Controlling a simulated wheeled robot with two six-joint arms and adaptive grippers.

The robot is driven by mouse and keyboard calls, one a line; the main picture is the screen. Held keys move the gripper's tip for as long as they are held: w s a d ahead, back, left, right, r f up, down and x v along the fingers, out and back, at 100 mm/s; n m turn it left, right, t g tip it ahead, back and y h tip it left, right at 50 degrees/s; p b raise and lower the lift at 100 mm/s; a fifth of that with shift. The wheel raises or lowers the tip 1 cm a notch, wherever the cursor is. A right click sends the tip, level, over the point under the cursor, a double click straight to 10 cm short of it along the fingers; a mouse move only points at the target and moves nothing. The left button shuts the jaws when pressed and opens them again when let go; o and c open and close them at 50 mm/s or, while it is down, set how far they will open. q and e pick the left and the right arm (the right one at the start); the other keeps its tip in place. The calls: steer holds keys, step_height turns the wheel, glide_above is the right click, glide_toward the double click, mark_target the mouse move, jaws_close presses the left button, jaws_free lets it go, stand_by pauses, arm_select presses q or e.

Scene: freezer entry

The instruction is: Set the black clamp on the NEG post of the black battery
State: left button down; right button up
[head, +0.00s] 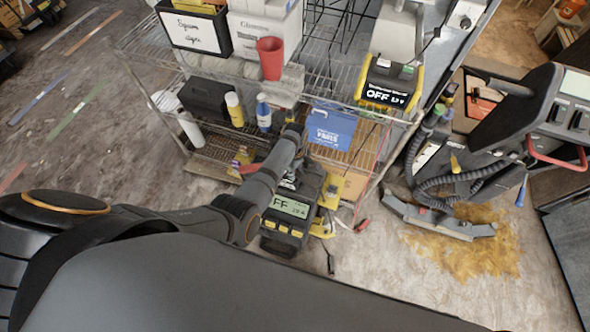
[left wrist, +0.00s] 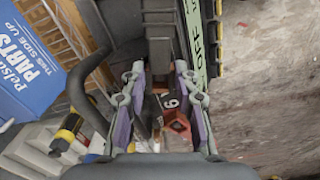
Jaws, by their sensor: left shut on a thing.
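My left gripper (head: 291,177) reaches over a dark charger-like unit (head: 289,207) with a lit display reading OFF and yellow side parts. In the left wrist view my left gripper (left wrist: 160,72) is shut on a dark bar, which looks like the unit's handle; the unit's display (left wrist: 193,35) stands beside it. A small black clamp-like piece (head: 331,262) on a thin cable shows below the unit. A red clamp-like piece (head: 362,225) lies to its right. I cannot make out the battery or its NEG post for sure. My right gripper is not in view.
A wire shelf holds a black box (head: 207,101), bottles, a red cup (head: 271,58), a blue box (head: 331,128) and a second unit reading OFF (head: 388,86). A floor machine (head: 462,165) with hoses and a yellow-brown spill (head: 465,248) are at right.

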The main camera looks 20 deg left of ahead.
arm_select(q)
steer(key=shift+f+b, duration=0.3)
steer(key=shift+f, duration=0.15)
steer(key=c, duration=0.9)
jaws_free()
steer(key=shift+c, duration=0.2)
step_height(320, 180, up, 12)
